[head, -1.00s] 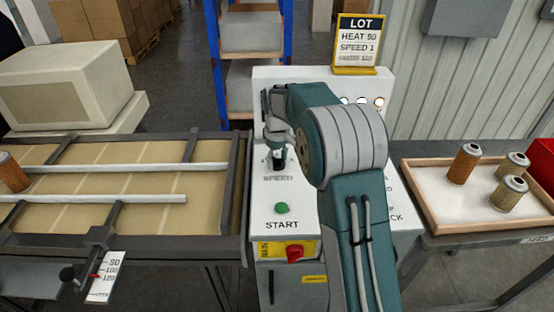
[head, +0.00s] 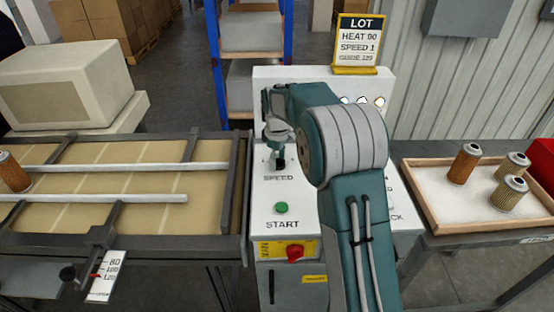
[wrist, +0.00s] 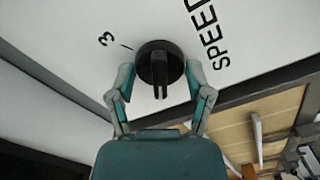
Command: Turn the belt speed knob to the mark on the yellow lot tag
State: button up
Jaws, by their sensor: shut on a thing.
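The belt speed knob (wrist: 154,62) is black and round with a raised grip bar, set on the white panel beside the word SPEED. A "3" and a tick show beside it in the wrist view; other marks are hidden. My gripper (wrist: 160,82) is shut on the knob, one finger on each side. In the head view my gripper (head: 278,154) is at the panel above the SPEED label and largely covers the knob. The yellow lot tag (head: 357,70) stands on top of the panel housing and reads HEAT 90, SPEED 1, with a guide line of about 120.
A green START button (head: 281,208) and a red switch (head: 294,252) sit below the knob. The conveyor (head: 120,242) is at left with a guide scale (head: 104,277). A wooden tray (head: 431,205) with filter cartridges is at right. My arm covers the panel's right part.

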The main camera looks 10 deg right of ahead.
aim_at(277, 158)
jog(key=shift+s+f, duration=0.1)
jog(key=shift+f, duration=0.1)
jog(key=o, duration=1.1)
jog(key=shift+o, duration=0.2)
jog(key=shift+r, duration=0.1)
notch_tip(277, 158, up, 12)
